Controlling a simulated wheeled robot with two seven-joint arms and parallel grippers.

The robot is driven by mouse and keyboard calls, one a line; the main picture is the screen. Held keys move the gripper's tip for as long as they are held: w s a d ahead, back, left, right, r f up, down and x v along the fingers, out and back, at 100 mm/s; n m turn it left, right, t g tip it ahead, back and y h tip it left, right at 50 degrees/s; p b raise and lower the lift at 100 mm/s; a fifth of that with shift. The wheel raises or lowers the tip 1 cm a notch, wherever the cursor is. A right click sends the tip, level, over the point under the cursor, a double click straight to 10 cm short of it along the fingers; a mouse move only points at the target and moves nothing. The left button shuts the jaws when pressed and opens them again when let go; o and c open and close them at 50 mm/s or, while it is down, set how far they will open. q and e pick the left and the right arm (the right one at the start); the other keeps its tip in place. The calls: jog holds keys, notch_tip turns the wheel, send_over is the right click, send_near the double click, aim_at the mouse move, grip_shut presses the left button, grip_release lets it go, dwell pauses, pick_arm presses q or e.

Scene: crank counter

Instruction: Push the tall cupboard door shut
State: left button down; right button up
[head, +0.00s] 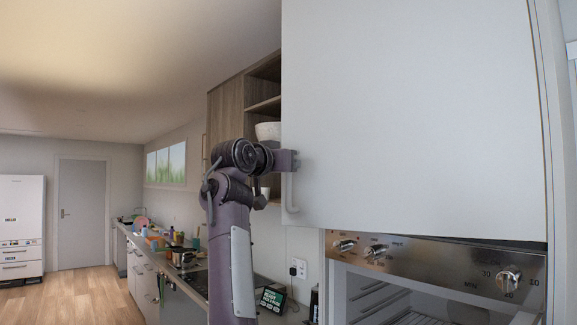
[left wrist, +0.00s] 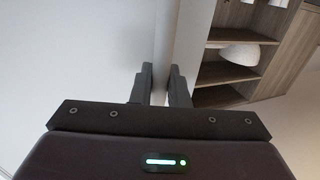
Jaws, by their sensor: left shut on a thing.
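The tall white cupboard door (head: 410,110) fills the upper right of the head view, above a built-in oven. Its pale bar handle (head: 291,196) is near the lower left edge. My left gripper (head: 292,161) is at that edge, shut on the handle; the grip itself is partly hidden in the head view. In the left wrist view the white door face (left wrist: 70,60) is on the left, and my left gripper's two dark fingers (left wrist: 160,85) stand close together at a pale vertical strip. How far the door stands open is hard to tell. My right gripper is out of view.
Wooden open shelves (head: 262,92) with a white bowl (head: 268,131) are just left of the door. The steel oven front (head: 440,262) is below it. A counter with a hob and several items (head: 180,250) runs away on the left; wooden floor (head: 70,300) is clear there.

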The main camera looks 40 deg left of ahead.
pick_arm(q)
jog(key=shift+w, duration=0.15)
jog(key=c, duration=1.5)
grip_release()
jog(key=s+b, duration=0.4)
jog(key=s, duration=0.4)
jog(key=shift+d+b, duration=0.15)
jog(key=shift+b, duration=0.15)
jog(key=shift+f, duration=0.1)
